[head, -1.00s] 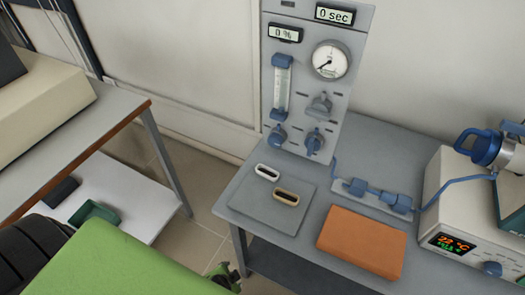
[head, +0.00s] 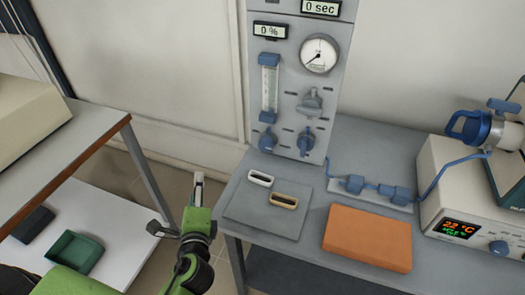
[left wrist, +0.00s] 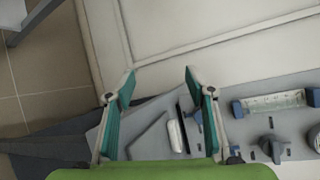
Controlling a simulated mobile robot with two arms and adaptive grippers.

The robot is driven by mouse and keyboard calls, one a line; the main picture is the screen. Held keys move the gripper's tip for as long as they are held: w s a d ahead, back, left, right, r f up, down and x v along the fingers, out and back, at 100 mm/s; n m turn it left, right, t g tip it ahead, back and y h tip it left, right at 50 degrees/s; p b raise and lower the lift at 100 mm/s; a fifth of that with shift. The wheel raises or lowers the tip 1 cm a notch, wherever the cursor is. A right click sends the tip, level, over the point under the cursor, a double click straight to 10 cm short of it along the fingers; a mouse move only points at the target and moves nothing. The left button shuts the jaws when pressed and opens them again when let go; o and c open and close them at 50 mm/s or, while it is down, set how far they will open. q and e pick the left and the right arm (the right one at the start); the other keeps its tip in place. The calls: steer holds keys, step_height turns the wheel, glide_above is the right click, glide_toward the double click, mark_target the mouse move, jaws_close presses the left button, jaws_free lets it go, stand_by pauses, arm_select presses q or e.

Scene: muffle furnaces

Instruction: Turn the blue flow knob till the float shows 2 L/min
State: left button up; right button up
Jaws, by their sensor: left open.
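The grey upright panel carries a clear flow tube (head: 269,88) with blue end caps; its float and scale are too small to read. Below the tube is a blue knob (head: 268,141), with a second blue knob (head: 305,142) to its right. In the left wrist view the flow tube (left wrist: 276,102) lies sideways at the right edge. My left gripper (head: 176,204) is open and empty, left of the bench and lower in the picture than the knobs, touching nothing. Its spread fingers (left wrist: 160,80) show in the left wrist view. My right gripper is not in view.
A white-rimmed boat (head: 260,178) and a tan-rimmed boat (head: 284,201) lie on a grey mat in front of the panel. An orange block (head: 367,238) lies to the right. A furnace (head: 440,185) with a blue hose stands far right. A table (head: 90,150) is at left.

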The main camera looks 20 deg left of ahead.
mark_target(264, 148)
arm_select(q)
steer(key=w+d+r+m+t+h, duration=0.1)
steer(key=w+d+m+h, duration=0.1)
steer(key=m, duration=0.3)
steer(key=w+d+r+m+t+h, duration=0.1)
steer(key=d+m+t, duration=0.1)
steer(key=m, duration=0.4)
steer(key=w+d+r+m+t+h, duration=0.1)
steer(key=w+d+m+h, duration=0.1)
steer(key=d+m, duration=0.2)
steer(key=shift+w+d+r+m+t+h, duration=0.1)
steer(key=shift+w+d+m+t+h, duration=0.25)
steer(key=shift+m, duration=0.45)
steer(key=d+m, duration=0.1)
steer(key=d+f+m+h, duration=0.1)
steer(key=m, duration=0.1)
steer(key=m+h, duration=0.1)
steer(key=m, duration=0.1)
steer(key=shift+w+d+f, duration=0.3)
steer(key=shift+d, duration=0.1)
steer(key=shift+d+f+m+h, duration=0.2)
steer(key=shift+d+m+h, duration=0.05)
steer(key=shift+m, duration=0.15)
steer(key=shift+w+d, duration=0.1)
steer(key=shift+w, duration=0.15)
steer(key=w, duration=1.3)
steer(key=shift+w+d+f, duration=0.1)
steer(key=shift+w+d, duration=0.05)
steer(key=shift+d, duration=0.05)
steer(key=c, duration=1.1)
